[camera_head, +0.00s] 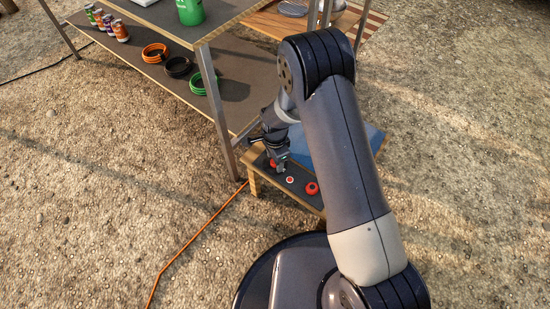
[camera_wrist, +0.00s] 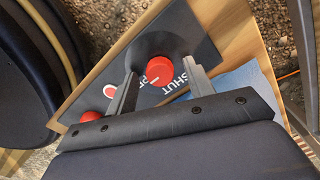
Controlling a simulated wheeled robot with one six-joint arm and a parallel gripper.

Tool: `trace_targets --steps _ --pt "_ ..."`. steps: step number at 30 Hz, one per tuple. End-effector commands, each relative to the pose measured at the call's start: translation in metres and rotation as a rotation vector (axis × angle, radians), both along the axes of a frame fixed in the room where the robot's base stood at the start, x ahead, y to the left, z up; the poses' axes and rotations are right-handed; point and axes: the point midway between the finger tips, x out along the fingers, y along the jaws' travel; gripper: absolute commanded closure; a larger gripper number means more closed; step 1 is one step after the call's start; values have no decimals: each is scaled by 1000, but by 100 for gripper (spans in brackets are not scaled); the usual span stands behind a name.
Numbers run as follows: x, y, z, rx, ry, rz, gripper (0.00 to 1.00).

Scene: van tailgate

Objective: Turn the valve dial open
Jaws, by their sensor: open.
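The red valve dial (camera_wrist: 167,70) is a round knob with a short white mark, on a dark panel (camera_wrist: 205,38). White letters reading SHUT (camera_wrist: 186,84) stand beside it; other letters near it are partly hidden by my finger. My gripper (camera_wrist: 159,75) is open, with one finger on either side of the dial in the wrist view. I cannot tell whether the fingers touch it. In the head view my gripper (camera_head: 279,168) is down at the dial (camera_head: 271,163), which is partly hidden by it.
A white-and-red button (camera_head: 290,180) and a second red knob (camera_head: 312,188) sit on the same low bench. A shelf unit with coiled hoses (camera_head: 177,67), cans (camera_head: 107,22) and a green container (camera_head: 190,11) stands behind left. An orange cord (camera_head: 190,240) crosses the open gravel.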

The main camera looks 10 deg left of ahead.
Motion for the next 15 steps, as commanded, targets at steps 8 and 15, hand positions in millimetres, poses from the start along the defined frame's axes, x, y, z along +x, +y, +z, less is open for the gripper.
trace_targets --steps 8,15 --pt "0 0 10 1 -1 0 50" --pt "0 0 58 1 -2 0 50"
